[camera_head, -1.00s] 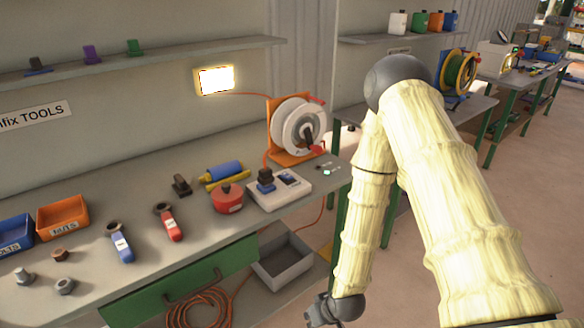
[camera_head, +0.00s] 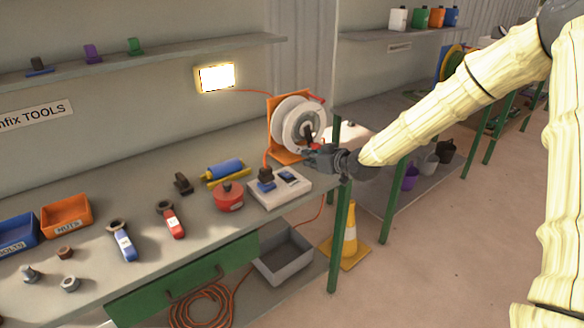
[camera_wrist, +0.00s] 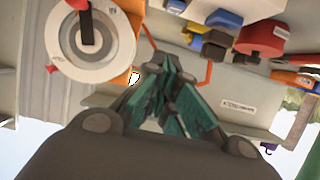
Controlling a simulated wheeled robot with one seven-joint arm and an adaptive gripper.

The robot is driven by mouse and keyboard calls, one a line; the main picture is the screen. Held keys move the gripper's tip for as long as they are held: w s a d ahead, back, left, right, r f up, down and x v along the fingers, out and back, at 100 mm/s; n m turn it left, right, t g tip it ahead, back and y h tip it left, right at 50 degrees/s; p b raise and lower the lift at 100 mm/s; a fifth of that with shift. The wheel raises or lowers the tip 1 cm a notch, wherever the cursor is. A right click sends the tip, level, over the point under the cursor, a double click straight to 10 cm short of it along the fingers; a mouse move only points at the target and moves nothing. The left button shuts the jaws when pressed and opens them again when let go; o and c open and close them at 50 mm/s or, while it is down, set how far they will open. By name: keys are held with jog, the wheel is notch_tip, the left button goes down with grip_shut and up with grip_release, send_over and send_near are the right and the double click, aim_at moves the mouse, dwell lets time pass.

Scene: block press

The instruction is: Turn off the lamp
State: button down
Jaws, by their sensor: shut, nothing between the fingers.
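The lamp (camera_head: 215,78) is a yellow-framed panel on the wall, and it is lit bright white. An orange cable runs from it toward the cable reel (camera_head: 298,124) on its orange stand, which also shows in the wrist view (camera_wrist: 112,48). A white power box (camera_head: 279,188) with a dark plug (camera_head: 266,176) on top sits at the bench's right end. My gripper (camera_head: 312,156) is above the bench's right end, in front of the reel and just beyond the power box. Its fingers look shut and empty in the wrist view (camera_wrist: 178,75).
A red round container (camera_head: 229,197) and a blue roller (camera_head: 224,169) stand left of the power box. Wrenches, nuts, a bolt and two bins lie further left. A shelf (camera_head: 150,54) runs above. A grey crate (camera_head: 283,256) and a cone (camera_head: 349,240) are below.

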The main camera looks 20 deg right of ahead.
jog(key=p, duration=0.3)
send_over(292, 177)
notch_tip(292, 177, down, 4)
jog(key=shift+r, duration=0.2)
notch_tip(292, 177, down, 2)
jog(key=shift+w+f+p, duration=0.1)
jog(key=shift+f+p, duration=0.1)
jog(key=shift+p, duration=0.1)
jog(key=shift+f+p, duration=0.3)
jog(key=shift+f, duration=0.6)
jog(key=shift+f, duration=0.1)
